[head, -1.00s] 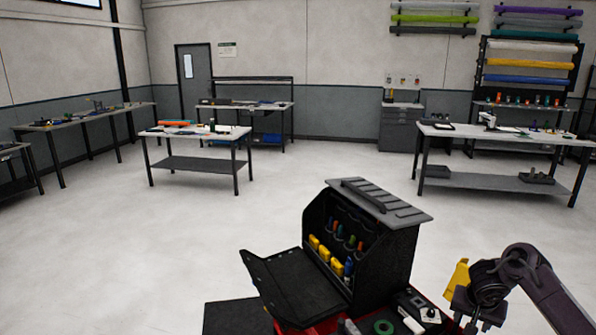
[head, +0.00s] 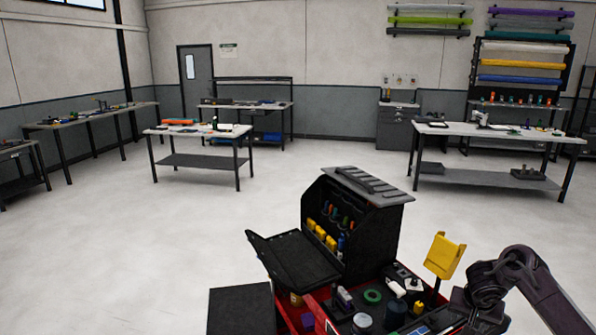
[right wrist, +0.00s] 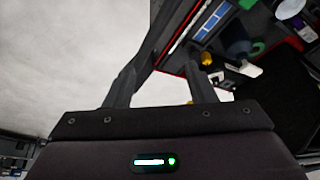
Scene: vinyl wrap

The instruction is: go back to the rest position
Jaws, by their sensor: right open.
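My right arm (head: 522,272) comes in from the lower right in the head view, beside the right edge of a red tool cart (head: 316,306). Its hand end is at the bottom of that view, where I cannot make out the fingers. In the right wrist view my right gripper (right wrist: 160,80) is open, with its two dark fingers apart and no held object visible. The cart's contents show beyond the fingers. My left gripper is not in view.
The cart carries a black tool box (head: 372,236), a green tape roll (head: 373,297) and a yellow holder (head: 444,256) close to my right arm. Two work tables (head: 203,160) (head: 487,176) stand farther off. The pale floor (head: 110,250) is clear on the left.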

